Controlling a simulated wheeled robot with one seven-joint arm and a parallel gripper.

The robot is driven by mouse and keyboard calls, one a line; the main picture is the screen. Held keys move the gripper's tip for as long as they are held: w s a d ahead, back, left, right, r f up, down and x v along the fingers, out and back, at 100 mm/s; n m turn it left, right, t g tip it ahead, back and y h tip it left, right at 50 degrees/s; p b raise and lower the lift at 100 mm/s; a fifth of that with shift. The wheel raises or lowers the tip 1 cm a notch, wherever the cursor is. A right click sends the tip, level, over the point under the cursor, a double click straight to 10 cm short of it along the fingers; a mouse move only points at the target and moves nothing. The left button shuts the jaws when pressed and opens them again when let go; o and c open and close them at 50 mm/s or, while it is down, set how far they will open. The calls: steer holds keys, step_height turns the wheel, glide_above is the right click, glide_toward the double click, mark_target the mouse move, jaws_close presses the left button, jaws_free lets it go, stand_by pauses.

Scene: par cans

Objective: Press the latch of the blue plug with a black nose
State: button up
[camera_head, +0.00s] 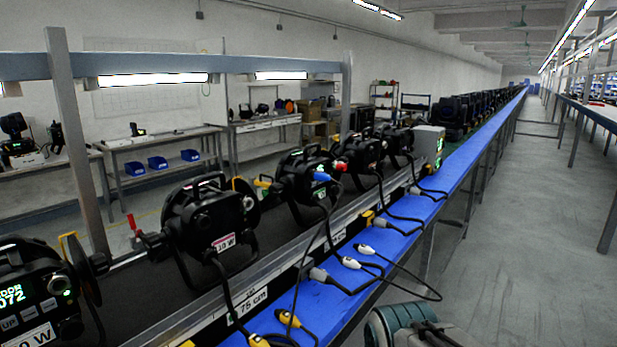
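A small blue plug (321,177) sits at the right side of a black par can (300,178), near the middle of the picture. A dark cable hangs down from around it. The plug is too small for me to make out its latch, and I cannot clearly tell its nose from the black can behind it. A red plug (340,167) is just to its right and a little higher. A teal and grey part of my own arm shows at the bottom edge, far below and right of the blue plug. My gripper's fingers are not visible.
Several par cans stand in a row on a dark conveyor. A blue shelf (405,240) beside it carries loose cables with white, grey and yellow connectors (318,273). A grey upright post (78,140) stands at left. The aisle floor (520,240) at right is clear.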

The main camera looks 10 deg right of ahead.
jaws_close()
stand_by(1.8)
